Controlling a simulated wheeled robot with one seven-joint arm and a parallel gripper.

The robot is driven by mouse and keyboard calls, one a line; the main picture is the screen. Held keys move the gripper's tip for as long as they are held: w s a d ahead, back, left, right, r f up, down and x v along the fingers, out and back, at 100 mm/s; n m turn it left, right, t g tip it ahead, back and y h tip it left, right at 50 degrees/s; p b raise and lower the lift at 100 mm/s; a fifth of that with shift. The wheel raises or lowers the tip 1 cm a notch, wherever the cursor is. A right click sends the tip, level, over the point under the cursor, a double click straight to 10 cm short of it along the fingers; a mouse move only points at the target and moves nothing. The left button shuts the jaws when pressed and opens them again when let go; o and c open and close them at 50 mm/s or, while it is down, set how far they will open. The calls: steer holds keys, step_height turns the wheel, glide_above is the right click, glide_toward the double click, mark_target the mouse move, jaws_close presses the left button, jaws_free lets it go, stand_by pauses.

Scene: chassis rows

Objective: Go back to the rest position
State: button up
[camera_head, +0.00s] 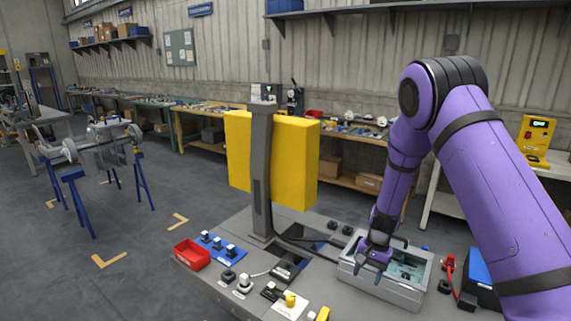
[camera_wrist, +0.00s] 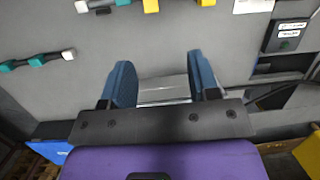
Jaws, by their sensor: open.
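My gripper (camera_head: 373,262) is at the end of my purple arm, at the left part of a grey open box (camera_head: 393,295) on the bench. Its height above the box is hard to tell. In the wrist view, the two blue fingers of my gripper (camera_wrist: 162,72) stand wide apart, with nothing held between them. A pale metallic edge shows behind the fingers, over the grey bench top (camera_wrist: 150,45). A teal circuit board (camera_head: 408,271) lies inside the box, partly hidden by the gripper.
A grey post (camera_head: 262,180) with a yellow panel (camera_head: 295,160) rises left of my arm. The bench holds a red bin (camera_head: 192,254), a blue mat (camera_head: 213,239) with small parts, and red tools (camera_head: 450,266). The wrist view shows a labelled black box (camera_wrist: 287,36).

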steer(key=s+r+n+t, duration=0.1)
steer(key=s+r, duration=0.2)
steer(key=r, duration=0.6)
steer(key=s+d+r+n+t, duration=0.1)
steer(key=s+r, duration=0.3)
steer(key=r, duration=0.6)
steer(key=s+r+n+t, duration=0.1)
steer(key=s+r, duration=0.2)
steer(key=r, duration=0.6)
steer(key=s+d+r+n+t+h, duration=0.1)
steer(key=s+d+r+t, duration=0.1)
steer(key=s+r, duration=0.4)
steer(key=s+d+r+n+t+h, duration=0.1)
steer(key=s+r, duration=0.5)
steer(key=s, duration=1.1)
steer(key=shift+s+d+r+n+t, duration=0.15)
steer(key=shift+d+r+n+t, duration=0.1)
steer(key=shift+d+n+t, duration=0.35)
steer(key=shift+a, duration=0.15)
